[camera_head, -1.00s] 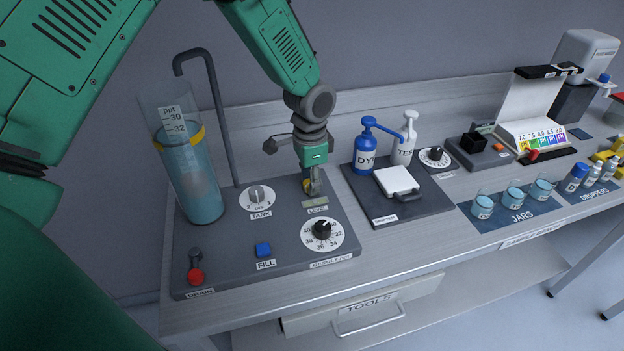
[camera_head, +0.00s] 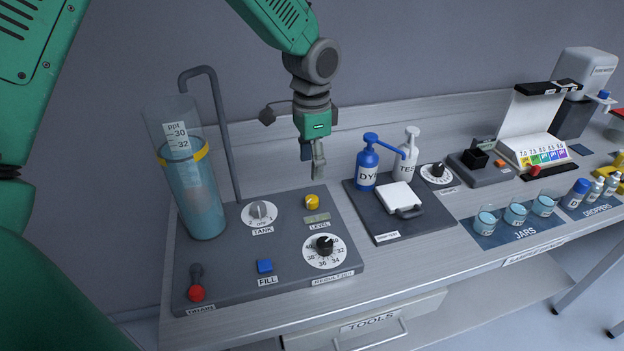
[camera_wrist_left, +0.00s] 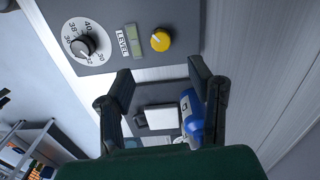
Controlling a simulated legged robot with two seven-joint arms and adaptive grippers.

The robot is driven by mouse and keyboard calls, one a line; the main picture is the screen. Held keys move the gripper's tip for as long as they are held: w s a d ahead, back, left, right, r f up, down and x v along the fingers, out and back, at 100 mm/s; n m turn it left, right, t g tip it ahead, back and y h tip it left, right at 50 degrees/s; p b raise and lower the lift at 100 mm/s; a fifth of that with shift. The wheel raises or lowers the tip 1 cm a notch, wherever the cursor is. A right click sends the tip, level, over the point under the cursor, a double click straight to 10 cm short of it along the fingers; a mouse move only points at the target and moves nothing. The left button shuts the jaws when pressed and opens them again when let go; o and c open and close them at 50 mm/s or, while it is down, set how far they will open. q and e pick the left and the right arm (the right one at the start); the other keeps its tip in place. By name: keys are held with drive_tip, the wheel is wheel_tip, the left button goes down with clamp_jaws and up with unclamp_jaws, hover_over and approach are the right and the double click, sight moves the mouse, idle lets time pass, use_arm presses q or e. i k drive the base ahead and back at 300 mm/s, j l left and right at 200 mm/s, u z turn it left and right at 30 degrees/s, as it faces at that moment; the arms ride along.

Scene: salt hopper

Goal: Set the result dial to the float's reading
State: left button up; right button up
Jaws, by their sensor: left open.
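The result dial (camera_head: 325,246), a black knob on a white numbered disc, sits at the front right of the grey tank panel (camera_head: 225,270). It also shows in the left wrist view (camera_wrist_left: 84,45). The clear cylinder (camera_head: 204,205) holds blue water, with a yellow ring (camera_head: 183,158) near the water surface, just below the 32 mark on its ppt scale (camera_head: 178,140). My left gripper (camera_head: 314,160) hangs above and behind the dial, open and empty, touching nothing. Its two fingers (camera_wrist_left: 160,95) stand apart in the left wrist view. My right gripper is out of view.
Close to the dial are a yellow knob (camera_head: 312,202), a level display (camera_head: 316,218), a tank knob (camera_head: 259,213), a blue fill button (camera_head: 264,266) and a red drain handle (camera_head: 195,292). A blue dye bottle (camera_head: 367,165) and white bottle (camera_head: 406,155) stand to the right.

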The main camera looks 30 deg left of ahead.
sight(325, 244)
drive_tip(key=k+l, duration=0.8)
drive_tip(key=k, duration=0.05)
